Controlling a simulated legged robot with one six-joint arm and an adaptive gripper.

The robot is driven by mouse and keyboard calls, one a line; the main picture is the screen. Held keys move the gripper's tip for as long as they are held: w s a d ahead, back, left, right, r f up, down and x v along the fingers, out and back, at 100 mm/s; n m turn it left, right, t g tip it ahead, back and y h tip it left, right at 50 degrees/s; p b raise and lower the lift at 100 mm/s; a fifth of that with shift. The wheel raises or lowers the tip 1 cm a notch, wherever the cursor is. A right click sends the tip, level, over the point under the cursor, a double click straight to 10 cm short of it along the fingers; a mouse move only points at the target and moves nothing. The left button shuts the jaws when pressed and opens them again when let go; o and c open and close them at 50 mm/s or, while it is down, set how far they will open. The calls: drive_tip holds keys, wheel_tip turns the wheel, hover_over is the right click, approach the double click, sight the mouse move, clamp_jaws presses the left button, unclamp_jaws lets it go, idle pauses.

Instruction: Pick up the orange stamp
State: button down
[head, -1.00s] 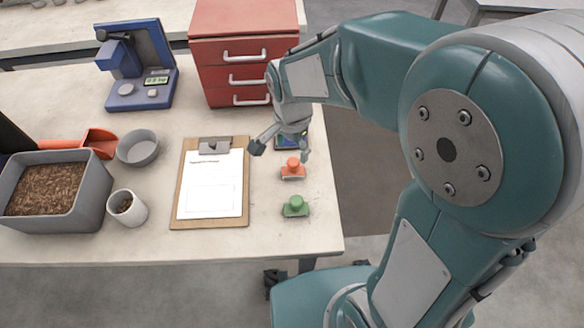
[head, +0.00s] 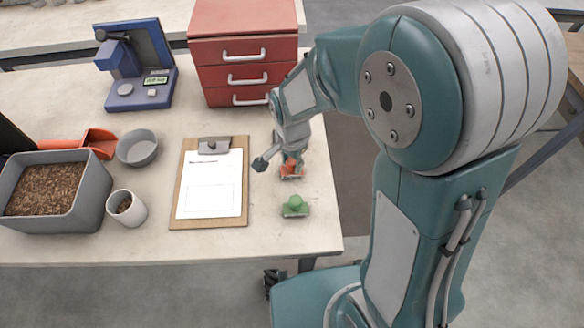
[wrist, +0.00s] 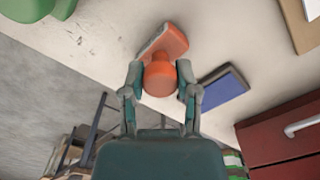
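The orange stamp (head: 291,172) stands on the table right of the clipboard, its top partly hidden by my gripper (head: 279,164). In the wrist view the stamp's round knob (wrist: 160,78) lies between the two fingers of my gripper (wrist: 160,70), with its flat orange base beyond them. The fingers are spread, one on each side of the knob. In the head view one finger juts out to the left, clear of the stamp. I cannot tell whether either finger touches the knob.
A green stamp (head: 296,207) stands just in front of the orange one. A clipboard (head: 180,205) lies to the left. A red drawer unit (head: 243,60) stands behind. A dark blue pad (wrist: 223,88) lies close to the stamp in the wrist view. The table's right edge is near.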

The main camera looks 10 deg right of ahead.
idle(0.4)
drive_tip(key=shift+r, duration=0.3)
wheel_tip(320, 180, up, 2)
drive_tip(key=shift+r, duration=0.25)
drive_tip(key=s+a+r, duration=0.6)
drive_tip(key=a+r, duration=0.3)
drive_tip(key=a, duration=0.3)
drive_tip(key=shift+a+r, duration=0.35)
drive_tip(key=shift+r, duration=0.05)
drive_tip(key=c, duration=1.3)
unclamp_jaws()
drive_tip(key=shift+c, duration=0.2)
